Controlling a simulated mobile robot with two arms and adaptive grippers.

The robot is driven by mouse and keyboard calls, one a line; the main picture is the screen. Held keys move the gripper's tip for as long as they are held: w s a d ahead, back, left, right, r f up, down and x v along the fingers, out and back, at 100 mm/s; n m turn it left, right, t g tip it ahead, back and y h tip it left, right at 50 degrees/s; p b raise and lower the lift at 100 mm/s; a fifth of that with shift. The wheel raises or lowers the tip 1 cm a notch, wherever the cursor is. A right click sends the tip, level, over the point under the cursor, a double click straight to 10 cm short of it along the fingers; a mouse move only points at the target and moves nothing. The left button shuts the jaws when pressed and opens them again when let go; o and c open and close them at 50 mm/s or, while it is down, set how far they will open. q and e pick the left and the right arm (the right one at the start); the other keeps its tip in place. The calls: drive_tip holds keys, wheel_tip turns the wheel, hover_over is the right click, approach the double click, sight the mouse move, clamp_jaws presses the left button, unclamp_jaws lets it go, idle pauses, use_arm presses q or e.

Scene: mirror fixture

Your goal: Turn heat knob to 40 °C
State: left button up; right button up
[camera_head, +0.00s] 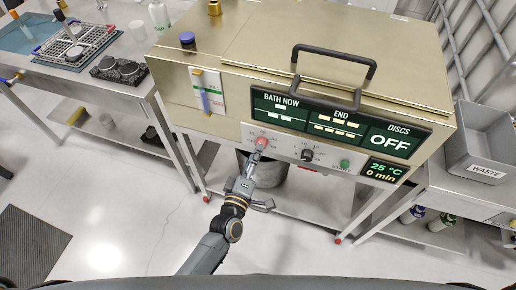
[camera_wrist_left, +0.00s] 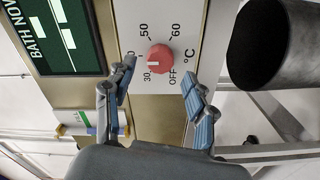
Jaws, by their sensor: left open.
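The red heat knob (camera_head: 262,142) is on the front panel of the gold bath unit (camera_head: 225,55). In the left wrist view the knob (camera_wrist_left: 160,56) sits on a white dial marked OFF, 30, 50, 60 and °C; the 40 mark is hidden behind a finger. A white pointer line shows on the knob's lower part, near the 30 and OFF side; its exact mark is unclear. My left gripper (camera_head: 258,154) is open in front of the knob, its fingers (camera_wrist_left: 158,75) spread to either side, with gaps between them and the knob. The display (camera_head: 385,170) reads 25 °C, 0 min.
A black knob (camera_head: 307,155) and green button (camera_head: 345,163) are to the right on the same panel. The status board (camera_head: 340,121) above shows DISCS OFF. A dark bucket (camera_head: 285,170) stands below the panel. A grey WASTE bin (camera_head: 482,150) is at right.

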use_arm(q)
drive_tip(key=v, duration=0.8)
drive_tip(key=shift+s, duration=0.35)
drive_tip(key=shift+a, duration=0.1)
drive_tip(key=s+a+f+m+g+y, duration=0.1)
drive_tip(key=s+a+f+m+g, duration=0.25)
drive_tip(key=f, duration=0.55)
drive_tip(key=s+a+f+m+g+y, duration=0.15)
drive_tip(key=s+f, duration=0.25)
drive_tip(key=f, duration=0.5)
drive_tip(key=s+a+f+m+g, duration=0.3)
drive_tip(key=s+a+f+g, duration=0.1)
drive_tip(key=f, duration=0.6)
drive_tip(key=s+a+f+m+g+y, duration=0.1)
drive_tip(key=s+a+f+g, duration=0.1)
drive_tip(key=s, duration=0.5)
drive_tip(key=s+a+f+m+g+y, duration=0.1)
drive_tip(key=s+a+f+m+g, duration=0.1)
drive_tip(key=s+a+f, duration=0.3)
drive_tip(key=s+a+f+m+g+y, duration=0.1)
drive_tip(key=s+f, duration=0.4)
drive_tip(key=s, duration=0.5)
drive_tip(key=a+m+g, duration=0.1)
drive_tip(key=a+g, duration=0.1)
drive_tip(key=shift+s+a+f, duration=0.25)
drive_tip(key=shift+a+f, duration=0.05)
drive_tip(key=shift+a, duration=0.05)
drive_tip(key=shift+w+m, duration=0.15)
drive_tip(key=shift+m, duration=0.15)
